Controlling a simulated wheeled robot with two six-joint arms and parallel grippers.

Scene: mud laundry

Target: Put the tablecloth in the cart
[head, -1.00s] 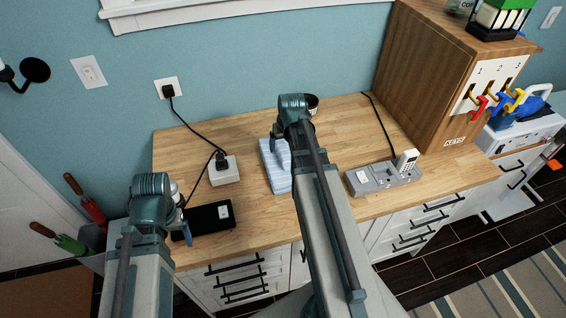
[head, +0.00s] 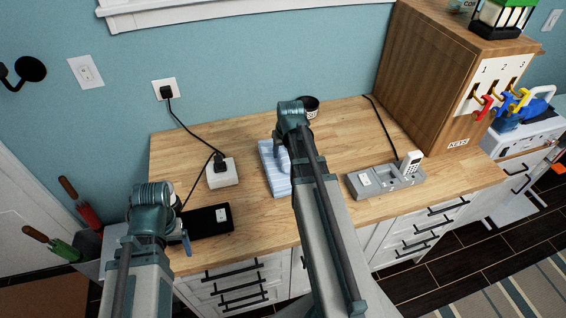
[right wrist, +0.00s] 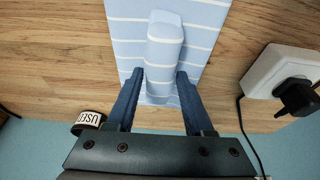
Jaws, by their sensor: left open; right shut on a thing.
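The tablecloth (head: 273,172) is a folded light-blue cloth with white stripes, lying on the wooden counter. It also shows in the right wrist view (right wrist: 210,45). My right gripper (right wrist: 160,85) is at the cloth, its two dark blue fingers shut on a raised fold between them. In the head view my right arm hides part of the cloth. My left gripper (head: 186,242) is open at the counter's front left, beside a black flat device, with no cloth at it. I cannot make out a cart for certain in these views.
A white plug box (head: 222,173) with a black cord sits left of the cloth. A black device (head: 208,220), a grey phone base (head: 385,180) and a dark cup (head: 310,106) are also on the counter. A wooden key cabinet (head: 425,75) stands right.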

